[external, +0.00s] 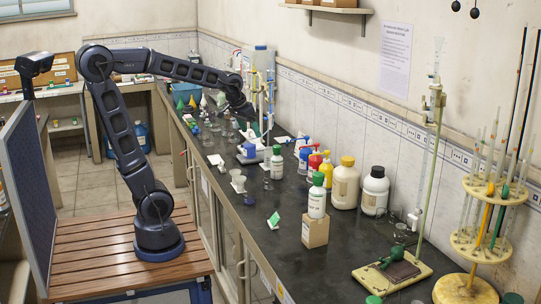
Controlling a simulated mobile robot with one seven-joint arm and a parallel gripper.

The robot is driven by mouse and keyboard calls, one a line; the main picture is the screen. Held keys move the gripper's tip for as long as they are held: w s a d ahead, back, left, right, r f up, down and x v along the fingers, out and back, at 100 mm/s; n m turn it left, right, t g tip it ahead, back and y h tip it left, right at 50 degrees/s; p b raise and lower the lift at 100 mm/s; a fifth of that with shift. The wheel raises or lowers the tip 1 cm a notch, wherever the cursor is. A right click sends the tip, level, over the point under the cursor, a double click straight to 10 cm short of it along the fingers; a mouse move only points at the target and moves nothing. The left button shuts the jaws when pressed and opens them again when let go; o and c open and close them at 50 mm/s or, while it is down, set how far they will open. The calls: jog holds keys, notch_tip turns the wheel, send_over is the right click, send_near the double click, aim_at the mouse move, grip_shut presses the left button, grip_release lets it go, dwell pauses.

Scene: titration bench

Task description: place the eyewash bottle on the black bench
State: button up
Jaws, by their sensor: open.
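A white bottle with a green cap and green print (316,203) stands upright on a small cardboard box (315,232) on the black bench (250,262). A second white, green-capped bottle (277,164) stands farther back on the bench. The labels are too small to read, so I cannot tell which is the eyewash bottle. My gripper (254,128) is open, at the far part of the bench, well behind the bottle on the box. It is small and partly lost among the glassware there. Something green shows beside it, and I cannot tell whether they touch.
Large white bottles (374,190) and yellow- and red-topped bottles stand along the wall. A burette stand (392,271) and a yellow pipette rack (470,289) stand at the near right. Small beakers and a green-and-white item (273,220) lie near the front edge.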

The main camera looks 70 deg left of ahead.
jog(key=s+d+f+m, duration=0.1)
jog(key=s+d, duration=0.3)
jog(key=s, duration=0.4)
jog(key=s+d+f+m, duration=0.1)
jog(key=s+d+m, duration=0.1)
jog(key=s+d, duration=0.3)
jog(key=s, duration=0.4)
jog(key=shift+f+h, duration=0.2)
jog(key=shift+h, duration=0.1)
